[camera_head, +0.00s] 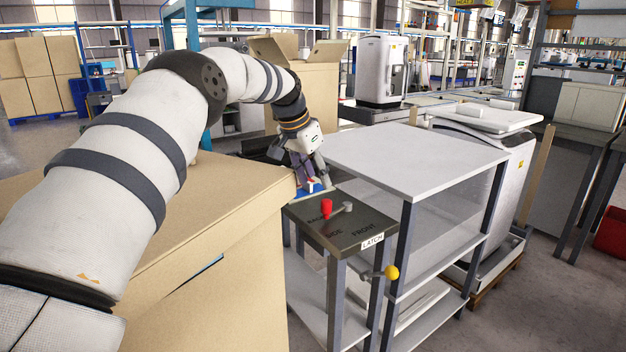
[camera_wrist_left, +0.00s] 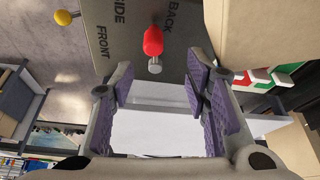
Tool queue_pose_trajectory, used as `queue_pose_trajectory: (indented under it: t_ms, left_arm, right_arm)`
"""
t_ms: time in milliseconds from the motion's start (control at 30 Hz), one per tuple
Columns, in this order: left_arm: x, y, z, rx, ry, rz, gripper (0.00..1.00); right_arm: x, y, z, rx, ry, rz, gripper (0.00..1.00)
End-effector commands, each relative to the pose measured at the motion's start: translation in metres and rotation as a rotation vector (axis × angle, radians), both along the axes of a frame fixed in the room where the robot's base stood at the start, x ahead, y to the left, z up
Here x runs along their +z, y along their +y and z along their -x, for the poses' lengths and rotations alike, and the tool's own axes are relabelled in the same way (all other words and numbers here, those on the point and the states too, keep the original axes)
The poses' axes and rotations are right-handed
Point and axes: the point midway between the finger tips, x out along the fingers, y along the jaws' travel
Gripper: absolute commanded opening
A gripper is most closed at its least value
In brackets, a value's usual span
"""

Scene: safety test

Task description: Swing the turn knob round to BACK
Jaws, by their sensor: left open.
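The turn knob (camera_head: 326,208) has an upright red grip on a grey arm, on a dark panel (camera_head: 344,239) marked BACK, SIDE and FRONT. In the left wrist view the red grip (camera_wrist_left: 153,41) stands beside the word BACK; I cannot tell whether it is exactly lined up. Its grey end (camera_wrist_left: 155,66) points toward my fingers. My left gripper (camera_head: 309,176) is at the panel's far edge, pointing down. In the left wrist view its purple-padded fingers (camera_wrist_left: 160,88) are open and empty, apart from the knob. My right gripper is not in view.
A yellow ball-ended lever (camera_head: 391,272) sticks out below the LATCH label (camera_head: 372,242). A grey-topped table (camera_head: 410,155) adjoins the panel on the right. A large cardboard box (camera_head: 235,215) stands close on the left, beneath my arm. A small blue and red object (camera_head: 312,187) is near the gripper.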

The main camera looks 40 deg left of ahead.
Motion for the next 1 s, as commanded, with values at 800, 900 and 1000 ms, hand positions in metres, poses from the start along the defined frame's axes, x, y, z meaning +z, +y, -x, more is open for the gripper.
queue_pose_trajectory:
  t_ms: [800, 900, 1000]
  left_arm:
    - [0.046, -0.003, 0.019, 0.001, 0.002, 0.000, 0.43]
    - [0.047, -0.003, 0.019, 0.001, 0.001, 0.001, 0.43]
    - [0.050, -0.003, 0.020, 0.000, 0.000, 0.001, 0.43]
  right_arm:
    - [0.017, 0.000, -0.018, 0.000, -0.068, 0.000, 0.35]
    - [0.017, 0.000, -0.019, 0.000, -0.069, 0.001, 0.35]
    - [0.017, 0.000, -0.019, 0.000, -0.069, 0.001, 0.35]
